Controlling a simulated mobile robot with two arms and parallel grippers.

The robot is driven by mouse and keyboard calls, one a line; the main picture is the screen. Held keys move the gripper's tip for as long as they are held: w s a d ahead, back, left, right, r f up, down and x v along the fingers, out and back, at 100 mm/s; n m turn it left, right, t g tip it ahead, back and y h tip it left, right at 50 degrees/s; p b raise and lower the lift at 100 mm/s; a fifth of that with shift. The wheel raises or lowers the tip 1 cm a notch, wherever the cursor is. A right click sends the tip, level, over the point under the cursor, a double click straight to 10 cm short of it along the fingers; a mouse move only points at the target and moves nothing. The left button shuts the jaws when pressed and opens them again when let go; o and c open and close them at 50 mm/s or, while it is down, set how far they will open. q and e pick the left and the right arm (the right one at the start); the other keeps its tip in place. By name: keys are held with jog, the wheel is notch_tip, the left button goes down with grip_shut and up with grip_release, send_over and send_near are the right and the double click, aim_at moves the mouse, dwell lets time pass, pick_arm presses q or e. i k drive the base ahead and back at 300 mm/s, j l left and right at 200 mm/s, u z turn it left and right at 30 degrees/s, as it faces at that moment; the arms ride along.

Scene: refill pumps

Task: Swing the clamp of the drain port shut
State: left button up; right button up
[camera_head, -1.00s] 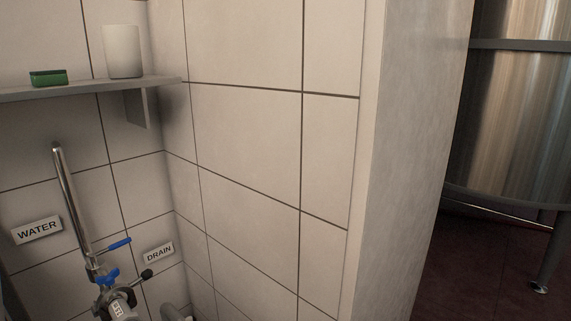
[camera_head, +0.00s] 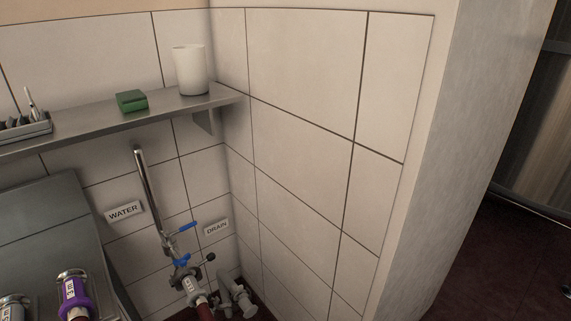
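The DRAIN label (camera_head: 216,227) is on the tiled wall near the corner. Below it, low in the corner, a grey pipe fitting (camera_head: 238,298) stands out from the floor, apparently the drain port. Its clamp is too small to make out, so I cannot tell whether it is open or shut. Neither of my grippers is in view.
A metal shelf (camera_head: 100,124) on the wall holds a white cup (camera_head: 190,70), a green sponge (camera_head: 131,101) and a tray (camera_head: 22,130) of small tools. At the lower left is a grey machine (camera_head: 50,225) with a purple-collared fitting (camera_head: 74,296). A wall end (camera_head: 450,150) stands at right; dark floor lies beyond.

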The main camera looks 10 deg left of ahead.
aim_at(215, 301)
jog(key=k+j, duration=0.1)
jog(key=j, duration=0.35)
jog(key=k+j, duration=0.1)
jog(key=j, duration=0.3)
jog(key=k+j+u, duration=0.1)
jog(key=j, duration=0.35)
jog(key=k+j, duration=0.1)
jog(key=j, duration=0.35)
